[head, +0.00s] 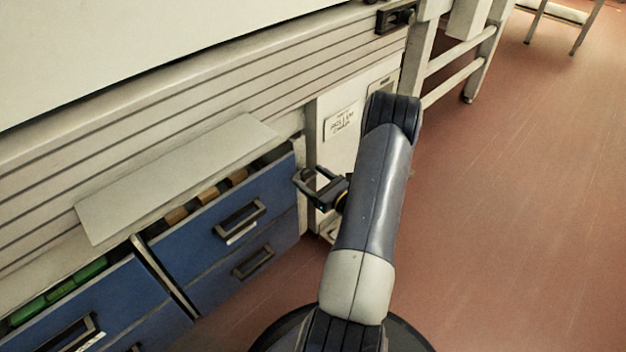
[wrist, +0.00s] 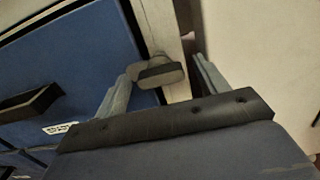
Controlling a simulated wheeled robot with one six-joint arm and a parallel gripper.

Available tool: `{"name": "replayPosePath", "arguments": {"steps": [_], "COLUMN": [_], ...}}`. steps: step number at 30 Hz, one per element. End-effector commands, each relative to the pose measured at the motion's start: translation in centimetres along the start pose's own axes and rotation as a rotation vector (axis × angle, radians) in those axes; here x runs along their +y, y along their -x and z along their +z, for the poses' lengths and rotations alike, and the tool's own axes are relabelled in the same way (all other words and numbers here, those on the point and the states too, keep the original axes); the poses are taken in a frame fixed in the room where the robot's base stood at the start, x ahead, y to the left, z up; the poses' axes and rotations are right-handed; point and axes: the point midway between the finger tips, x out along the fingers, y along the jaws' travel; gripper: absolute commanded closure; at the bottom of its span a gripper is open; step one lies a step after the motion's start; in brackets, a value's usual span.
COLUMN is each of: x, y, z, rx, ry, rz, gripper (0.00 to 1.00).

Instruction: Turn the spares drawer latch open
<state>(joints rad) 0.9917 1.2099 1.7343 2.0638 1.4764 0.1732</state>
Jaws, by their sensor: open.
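The latch (wrist: 160,74), a small rounded grey piece with a dark front face, sits at the edge of a blue drawer front (wrist: 65,60), beside a pale upright post (wrist: 162,30). My gripper (wrist: 165,66) is open, with one finger on each side of the latch; I cannot tell whether either finger touches it. In the head view my gripper (head: 318,184) is at the right end of the upper blue drawer (head: 200,225), which stands partly out with brown items inside. The latch cannot be made out there. No drawer label is readable.
A lower blue drawer (head: 230,280) is below, and another open blue drawer (head: 110,305) with green items is at left. A pale flap (head: 180,175) overhangs them. A pale panel with a sign (head: 341,122) stands behind my arm. Red floor (head: 520,200) at right is clear.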

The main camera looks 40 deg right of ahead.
Motion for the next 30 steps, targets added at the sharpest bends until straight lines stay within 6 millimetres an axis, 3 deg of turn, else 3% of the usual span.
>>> {"name": "replayPosePath", "arguments": {"steps": [5,21,30], "x": [0.00,0.02,0.03], "y": [0.01,0.04,0.06], "z": [0.01,-0.01,0.01], "rx": [0.000,0.000,0.000], "ry": [0.000,-0.001,-0.040], "rz": [0.000,0.000,0.000], "gripper": [0.32,0.76,0.76]}}
